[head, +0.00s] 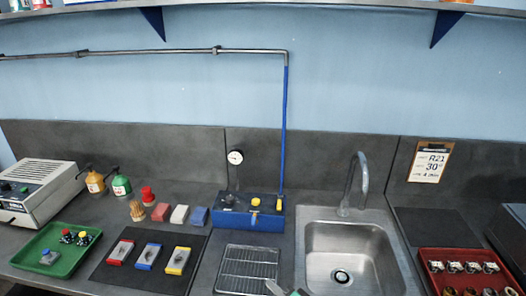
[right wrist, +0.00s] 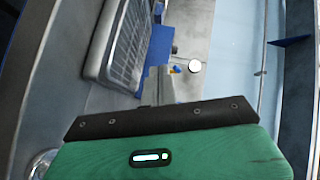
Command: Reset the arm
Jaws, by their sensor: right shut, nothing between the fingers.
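My right gripper (head: 275,287) shows at the bottom edge of the head view, in front of the wire rack. Only its tip and a bit of green are in the picture. In the right wrist view its green body fills the bottom, and its fingers (right wrist: 157,84) are shut with nothing between them. My left gripper is not in view.
A wire rack (head: 248,268) lies left of the steel sink (head: 350,238) with its tap (head: 360,180). Behind stands a blue box (head: 262,222) with knobs. A green tray (head: 60,268) and a dark mat (head: 105,276) with several blocks lie left, a red tray (head: 430,284) right.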

